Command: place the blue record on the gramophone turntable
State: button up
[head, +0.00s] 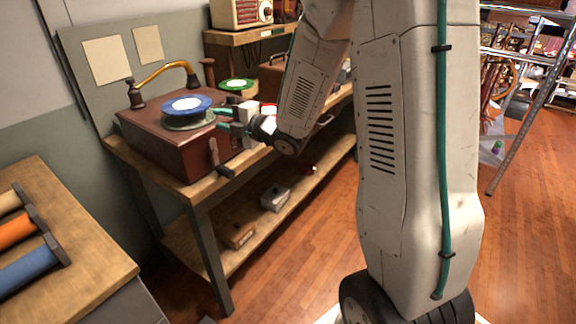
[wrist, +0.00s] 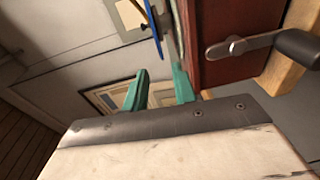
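The blue record (head: 187,105), with its pale centre, lies flat on top of the gramophone's turntable (head: 188,123). The gramophone (head: 165,143) is a dark red-brown wooden box with a brass arm. My gripper (head: 222,118) is at the right side of the turntable, close to the record's edge. In the wrist view, the teal fingers of my gripper (wrist: 161,70) are apart with a gap between them. The record (wrist: 160,35) shows there nearly edge-on beyond the fingertips, beside the gramophone's red side (wrist: 235,30). Whether the fingers touch it cannot be told.
A green record (head: 237,85) lies behind the gramophone. A crank handle (head: 219,165) sticks out at the gramophone's front. A wooden table (head: 85,235) with coloured rolls stands at left. A lower shelf (head: 200,243) holds small boxes. The wooden floor (head: 310,240) at right is open.

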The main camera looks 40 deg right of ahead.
jog(key=s+d+r+m+g+h, duration=0.2)
jog(key=s+m+g+h, duration=0.15)
jog(key=s+m, duration=0.35)
jog(key=s+d+r+m+g+h, duration=0.2)
jog(key=s+m+g+h, duration=0.1)
jog(key=s+m+h, duration=0.3)
jog(key=s+a+m+g+y, duration=0.1)
jog(key=s+a+m+g, duration=0.2)
jog(key=s, duration=0.9)
jog(key=s+a+m+g+y, duration=0.1)
jog(key=s+a+m+g, duration=0.2)
jog(key=s, duration=1)
jog(key=m+g, duration=0.2)
jog(key=m, duration=0.1)
jog(key=shift+s+a+y, duration=0.15)
jog(key=shift+a+y, duration=0.15)
jog(key=shift+y, duration=0.05)
jog(key=shift+d, duration=0.1)
